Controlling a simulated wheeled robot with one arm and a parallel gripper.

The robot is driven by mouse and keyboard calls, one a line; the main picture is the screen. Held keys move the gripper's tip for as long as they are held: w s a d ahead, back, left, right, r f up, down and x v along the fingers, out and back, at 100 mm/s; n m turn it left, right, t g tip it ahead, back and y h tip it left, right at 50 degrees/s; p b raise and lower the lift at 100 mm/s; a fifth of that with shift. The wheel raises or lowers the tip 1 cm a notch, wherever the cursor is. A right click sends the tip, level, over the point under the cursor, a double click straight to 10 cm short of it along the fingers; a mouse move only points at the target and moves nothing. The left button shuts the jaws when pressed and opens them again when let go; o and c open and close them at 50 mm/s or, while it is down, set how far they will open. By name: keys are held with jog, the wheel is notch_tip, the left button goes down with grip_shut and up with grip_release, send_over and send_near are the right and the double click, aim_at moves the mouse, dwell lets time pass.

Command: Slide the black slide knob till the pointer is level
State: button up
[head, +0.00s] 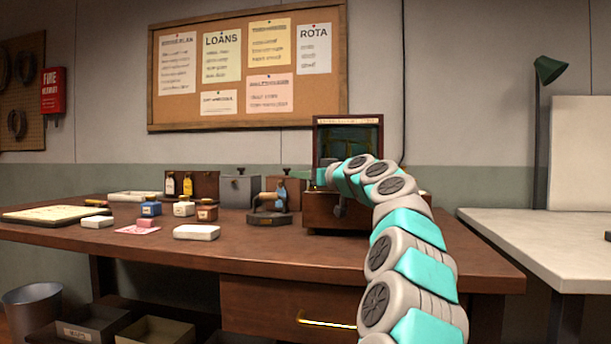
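A wooden instrument case (319,212) stands at the back of the brown table, with an upright dark-framed panel and a pale label strip along its top. My arm comes from the lower right and bends left across the front of the case. My gripper (322,177) is at the left part of the case, in front of the panel's lower edge. Its fingers are too small and hidden to tell whether they are open or shut, or touching anything. I cannot make out the black slide knob or the pointer; my arm covers much of the panel's lower part.
A small dark stand with a tan and blue piece (268,208) is left of the case. Small bottles, a white block (196,232) and a flat board (57,215) lie further left. A pale table (535,235) with a green lamp (548,70) is at right.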

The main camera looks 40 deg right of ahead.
grip_shut()
dwell(1.1)
